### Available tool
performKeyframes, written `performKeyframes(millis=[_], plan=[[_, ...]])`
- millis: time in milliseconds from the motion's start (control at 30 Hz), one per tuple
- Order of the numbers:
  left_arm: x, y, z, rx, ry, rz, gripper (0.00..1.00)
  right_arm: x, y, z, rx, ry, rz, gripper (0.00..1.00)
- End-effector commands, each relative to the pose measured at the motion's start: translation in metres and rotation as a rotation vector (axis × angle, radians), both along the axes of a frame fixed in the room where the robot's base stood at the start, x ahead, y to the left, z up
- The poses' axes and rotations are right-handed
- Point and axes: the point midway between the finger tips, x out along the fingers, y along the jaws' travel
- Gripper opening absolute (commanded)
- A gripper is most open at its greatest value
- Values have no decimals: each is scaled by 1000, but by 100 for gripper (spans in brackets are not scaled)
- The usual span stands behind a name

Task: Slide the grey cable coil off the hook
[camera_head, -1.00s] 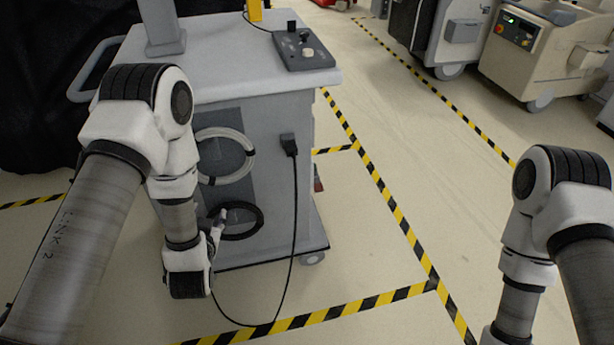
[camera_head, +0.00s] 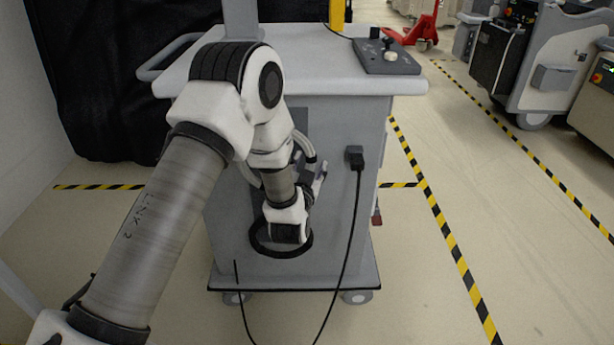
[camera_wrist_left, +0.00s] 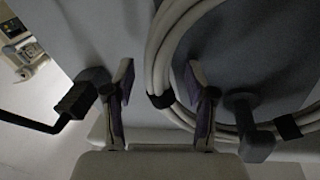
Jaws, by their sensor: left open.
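The grey cable coil (camera_head: 311,150) hangs on the front side of the cart, partly hidden behind my left arm. In the left wrist view the coil (camera_wrist_left: 160,55) is a bundle of pale strands with dark ties. A dark peg-like hook (camera_wrist_left: 256,143) stands out from the panel at the coil's lower part in that view. My left gripper (camera_head: 317,178) is at the cart's side by the coil. In the left wrist view its fingers (camera_wrist_left: 160,92) are open, with the coil's strands showing between them; they are not closed on it. My right gripper is out of view.
A black coil (camera_head: 262,247) hangs below on the cart (camera_head: 340,115). A black plug (camera_head: 355,157) with a dangling cable is right of the gripper. A control box (camera_head: 388,58) sits on the cart top. Floor to the right is clear, with striped tape (camera_head: 445,235).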

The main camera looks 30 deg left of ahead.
Motion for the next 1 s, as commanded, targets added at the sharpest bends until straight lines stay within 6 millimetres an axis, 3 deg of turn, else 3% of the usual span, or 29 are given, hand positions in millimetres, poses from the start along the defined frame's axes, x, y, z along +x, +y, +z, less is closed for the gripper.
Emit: performKeyframes(millis=[233,267,400,433,533,567,600,1000], plan=[[3,1,0,0,0,0,56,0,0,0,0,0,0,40],[3,1,0,0,0,0,52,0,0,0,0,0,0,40],[3,1,0,0,0,0,3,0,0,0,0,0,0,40],[3,1,0,0,0,0,0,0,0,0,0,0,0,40],[3,1,0,0,1,0,0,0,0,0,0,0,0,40],[3,1,0,0,1,0,14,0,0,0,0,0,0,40],[3,1,0,0,1,0,0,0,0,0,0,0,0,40],[3,1,12,0,-1,0,0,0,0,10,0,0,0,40]])
